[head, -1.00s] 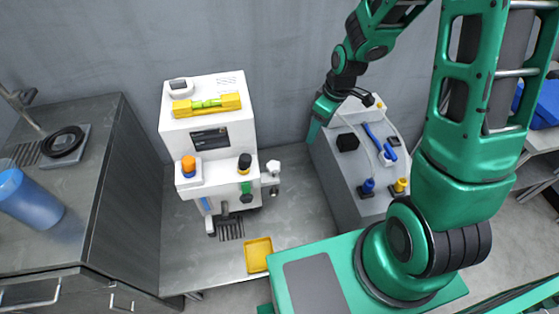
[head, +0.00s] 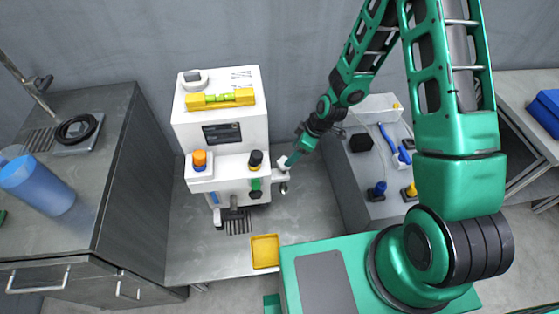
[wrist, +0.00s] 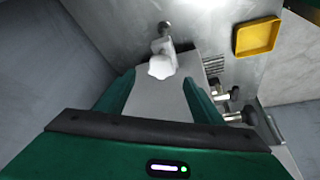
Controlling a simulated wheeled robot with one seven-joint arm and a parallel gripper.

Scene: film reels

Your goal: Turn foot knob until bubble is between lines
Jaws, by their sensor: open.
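The white machine (head: 240,132) stands on the grey bench, with a yellow spirit level (head: 222,98) on its top. The level's green vial shows, but the bubble is too small to read against its lines. A white knob (head: 282,162) sticks out at the machine's right side; it also shows in the wrist view (wrist: 161,66).
A yellow tray (head: 265,251) lies on the bench in front of the machine. An orange-topped knob (head: 199,160) and a black knob (head: 255,159) are on the machine's front. A grey side stand (head: 360,172) with small parts is to the right.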

